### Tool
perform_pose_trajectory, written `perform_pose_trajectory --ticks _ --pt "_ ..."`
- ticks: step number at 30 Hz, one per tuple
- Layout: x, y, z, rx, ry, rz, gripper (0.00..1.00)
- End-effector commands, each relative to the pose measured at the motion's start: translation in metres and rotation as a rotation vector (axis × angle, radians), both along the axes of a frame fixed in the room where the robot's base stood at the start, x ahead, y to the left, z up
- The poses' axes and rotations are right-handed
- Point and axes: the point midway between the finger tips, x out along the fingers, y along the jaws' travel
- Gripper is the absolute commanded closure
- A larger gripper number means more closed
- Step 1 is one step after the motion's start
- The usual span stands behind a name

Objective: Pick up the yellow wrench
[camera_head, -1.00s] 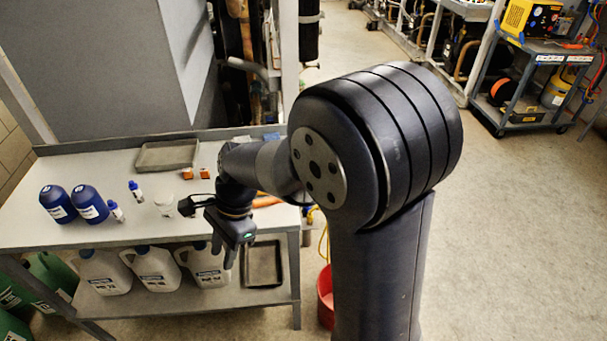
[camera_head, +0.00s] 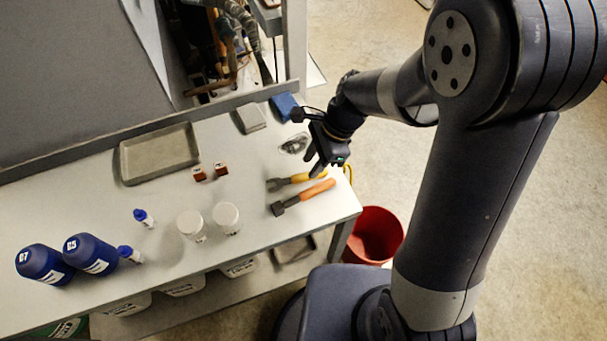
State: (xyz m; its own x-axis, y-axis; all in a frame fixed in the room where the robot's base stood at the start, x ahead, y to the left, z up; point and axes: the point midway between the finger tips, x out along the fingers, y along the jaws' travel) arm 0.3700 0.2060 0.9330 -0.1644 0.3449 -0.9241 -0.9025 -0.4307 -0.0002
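The yellow wrench (camera_head: 292,181) lies on the right end of the grey bench, its grey jaw to the left and its yellow handle to the right. An orange-handled tool (camera_head: 304,196) with a dark head lies close in front of it. My gripper (camera_head: 313,168) points down over the bench at the wrench's handle, and one finger overlaps the handle's far side in the picture. I cannot tell whether it touches the wrench. The gap between the fingers is not clear from this angle.
The bench (camera_head: 95,205) also holds a grey tray (camera_head: 160,153), small orange boxes (camera_head: 210,172), white-lidded jars (camera_head: 226,217), blue bottles (camera_head: 90,253) and a coil (camera_head: 294,143). A red bucket (camera_head: 376,235) stands on the floor right of the bench. Bench space left of the wrench is clear.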

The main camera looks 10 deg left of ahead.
Motion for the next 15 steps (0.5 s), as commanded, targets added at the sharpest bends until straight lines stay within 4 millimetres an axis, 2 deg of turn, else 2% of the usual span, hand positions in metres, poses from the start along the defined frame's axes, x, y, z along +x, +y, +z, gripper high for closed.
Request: perform_pose_trajectory --ticks 7,15 --pt "-0.005 0.011 -0.031 -0.002 0.004 0.001 0.68" --pt "-0.006 0.014 -0.039 0.0 0.001 0.0 0.68"
